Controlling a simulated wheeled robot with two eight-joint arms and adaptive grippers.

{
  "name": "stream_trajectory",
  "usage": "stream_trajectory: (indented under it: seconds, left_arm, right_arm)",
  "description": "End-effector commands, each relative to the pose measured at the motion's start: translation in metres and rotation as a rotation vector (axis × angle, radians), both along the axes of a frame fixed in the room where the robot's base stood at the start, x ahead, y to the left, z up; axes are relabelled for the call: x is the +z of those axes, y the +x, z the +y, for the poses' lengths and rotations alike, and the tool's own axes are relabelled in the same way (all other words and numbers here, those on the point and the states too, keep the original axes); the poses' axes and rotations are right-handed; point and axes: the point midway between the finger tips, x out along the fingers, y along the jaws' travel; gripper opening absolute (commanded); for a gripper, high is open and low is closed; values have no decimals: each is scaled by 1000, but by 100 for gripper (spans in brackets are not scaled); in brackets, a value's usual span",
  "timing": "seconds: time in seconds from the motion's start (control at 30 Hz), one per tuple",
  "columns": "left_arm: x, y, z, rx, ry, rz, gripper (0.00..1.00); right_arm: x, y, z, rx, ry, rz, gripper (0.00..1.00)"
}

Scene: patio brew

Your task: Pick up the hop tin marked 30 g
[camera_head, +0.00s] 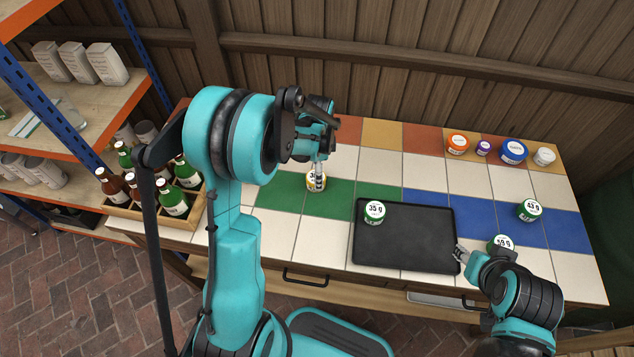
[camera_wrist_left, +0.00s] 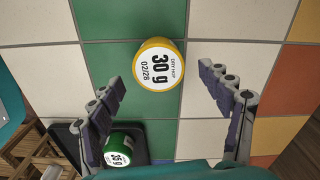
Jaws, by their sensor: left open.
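The hop tin marked 30 g (camera_head: 311,186) has a yellow rim and a white lid and stands on the tiled top, by the green tiles. In the left wrist view the tin (camera_wrist_left: 158,65) shows its label clearly, between and slightly beyond the fingertips. My left gripper (camera_head: 318,177) is over the tin and partly hides it in the head view. In the wrist view the left gripper (camera_wrist_left: 160,80) is open, with a gap on each side of the tin. My right gripper (camera_head: 461,260) is by the tray's right edge; whether it is open is unclear.
A black tray (camera_head: 410,245) holds a green 35 g tin (camera_head: 374,211). Green tins marked 43 g (camera_head: 529,210) and 59 g (camera_head: 500,242) stand at right, the latter beside my right gripper. Several tins line the back right. A bottle crate (camera_head: 140,220) stands left.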

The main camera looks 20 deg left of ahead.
Motion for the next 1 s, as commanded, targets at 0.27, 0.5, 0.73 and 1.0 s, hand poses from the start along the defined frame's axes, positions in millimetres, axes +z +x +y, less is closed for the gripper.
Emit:
stream_trajectory:
  seconds: [0.27, 0.5, 0.73, 1.0]
  left_arm:
    - [-35, -2, 2, 0, 0, -1, 78]
    - [-33, -2, 2, 0, 0, -1, 57]
    - [-33, -2, 2, 1, 0, -1, 24]
    - [-31, -2, 2, 1, 0, -1, 24]
  right_arm:
    - [-19, 0, 0, 0, 0, 0, 40]
    - [-17, 0, 0, 0, 0, 0, 40]
    - [-17, 0, 0, 0, 0, 0, 40]
    - [-16, 0, 0, 0, 0, 0, 40]
